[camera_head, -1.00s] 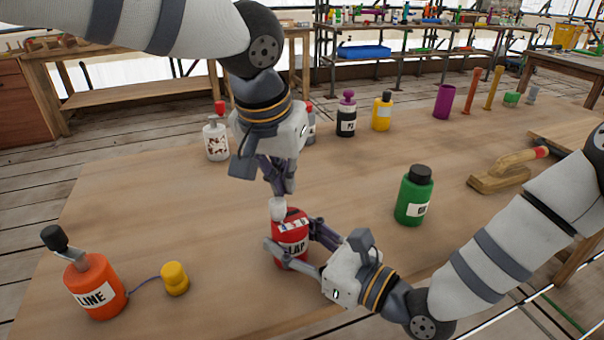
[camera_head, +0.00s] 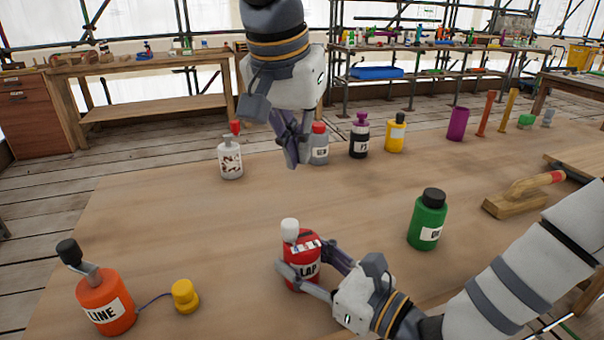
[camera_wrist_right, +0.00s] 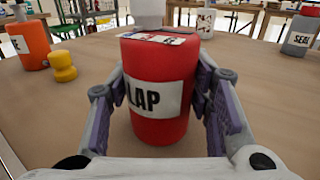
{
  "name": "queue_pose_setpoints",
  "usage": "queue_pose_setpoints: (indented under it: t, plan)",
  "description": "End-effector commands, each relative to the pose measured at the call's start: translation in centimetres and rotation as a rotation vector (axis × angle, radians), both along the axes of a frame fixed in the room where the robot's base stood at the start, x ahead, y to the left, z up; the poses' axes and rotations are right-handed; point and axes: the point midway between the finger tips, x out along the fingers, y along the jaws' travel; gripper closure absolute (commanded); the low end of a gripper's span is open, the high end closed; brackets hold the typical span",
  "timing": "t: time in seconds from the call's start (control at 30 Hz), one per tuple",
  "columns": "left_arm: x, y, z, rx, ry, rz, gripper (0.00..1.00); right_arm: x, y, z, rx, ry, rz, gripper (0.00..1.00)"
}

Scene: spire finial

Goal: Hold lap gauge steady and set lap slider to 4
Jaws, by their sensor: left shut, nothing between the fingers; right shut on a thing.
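The lap gauge is a red bottle-shaped body (camera_head: 303,268) labelled LAP, standing upright on the table, with a whitish knob, the lap slider (camera_head: 290,228), at its top. My right gripper (camera_head: 313,272) is shut around the red body from the right and front. In the right wrist view the red body (camera_wrist_right: 158,95) sits between both fingers, and the scale on its top shows only in part, its numbers too small to read. My left gripper (camera_head: 293,158) is shut and empty, well above and behind the knob, apart from it.
An orange LINE bottle (camera_head: 105,303) and a yellow piece (camera_head: 185,296) joined by a cord stand at left. A green bottle (camera_head: 428,220) and a wooden float (camera_head: 520,198) are at right. Several bottles line the back. The table's left middle is clear.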

Motion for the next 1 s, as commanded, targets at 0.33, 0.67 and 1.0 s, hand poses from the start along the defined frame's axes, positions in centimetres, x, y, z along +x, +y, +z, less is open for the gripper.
queue_pose_setpoints:
  t: [0.33,0.67,1.0]
  plan:
    - [-0.3,0.1,0.8,-0.001,0.001,0.001,1.00,0.0,0.0,0.0,0.001,-0.001,0.001,0.85]
    - [-0.3,0.1,0.8,-0.001,0.001,0.001,1.00,0.0,0.0,0.0,0.001,-0.001,0.001,0.30]
    - [-0.3,0.1,0.8,-0.001,0.001,0.001,1.00,-3.6,-4.3,0.0,0.003,0.003,-0.004,0.30]
